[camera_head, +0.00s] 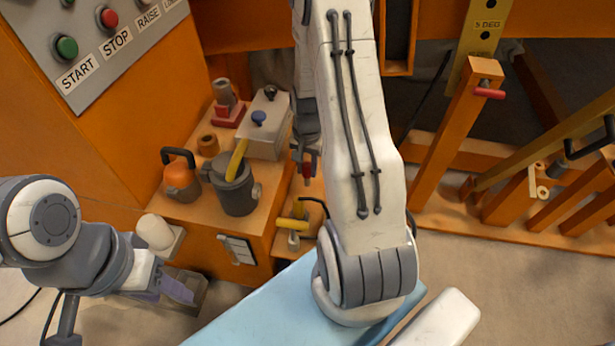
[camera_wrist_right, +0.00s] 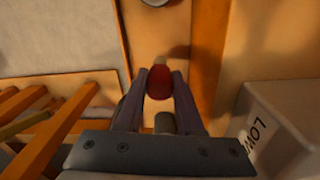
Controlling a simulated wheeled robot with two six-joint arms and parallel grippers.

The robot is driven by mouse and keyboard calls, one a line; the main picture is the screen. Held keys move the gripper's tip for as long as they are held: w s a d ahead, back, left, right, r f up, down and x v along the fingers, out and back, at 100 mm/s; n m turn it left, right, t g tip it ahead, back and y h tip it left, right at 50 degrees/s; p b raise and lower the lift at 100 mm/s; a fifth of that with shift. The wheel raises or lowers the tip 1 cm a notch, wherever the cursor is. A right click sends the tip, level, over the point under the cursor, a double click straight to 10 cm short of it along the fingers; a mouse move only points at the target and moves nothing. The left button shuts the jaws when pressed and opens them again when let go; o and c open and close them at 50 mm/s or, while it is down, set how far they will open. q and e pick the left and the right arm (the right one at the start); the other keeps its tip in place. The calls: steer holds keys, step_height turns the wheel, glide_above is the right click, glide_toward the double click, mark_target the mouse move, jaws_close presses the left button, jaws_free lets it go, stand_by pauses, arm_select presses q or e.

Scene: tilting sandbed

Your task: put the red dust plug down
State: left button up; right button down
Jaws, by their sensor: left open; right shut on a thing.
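The red dust plug shows between my right gripper's fingertips in the right wrist view (camera_wrist_right: 158,84). A bit of red shows at that gripper in the head view (camera_head: 306,170). My right gripper (camera_head: 304,158) is shut on the plug and points down over the front right of the orange bench; the arm partly hides it. I cannot tell whether the plug touches anything below. My left gripper (camera_head: 172,286) is open at the lower left, in front of the bench, with nothing seen between its fingers.
The orange bench (camera_head: 190,212) holds an orange pot (camera_head: 180,178), a grey can (camera_head: 236,186), a grey box (camera_head: 264,130) and a red-based fitting (camera_head: 228,108). A yellow-handled tool (camera_head: 292,224) lies on the lower ledge. A control panel (camera_head: 90,40) stands at the left, wooden frames at the right.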

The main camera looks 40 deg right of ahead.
mark_target(307, 177)
steer(key=shift+f+b, duration=0.5)
steer(key=shift+f, duration=1.4)
steer(key=shift+f, duration=0.1)
steer(key=c, duration=0.5)
jaws_free()
steer(key=shift+c, duration=0.2)
step_height(307, 177, up, 12)
steer(key=p, duration=0.3)
steer(key=shift+s, duration=0.1)
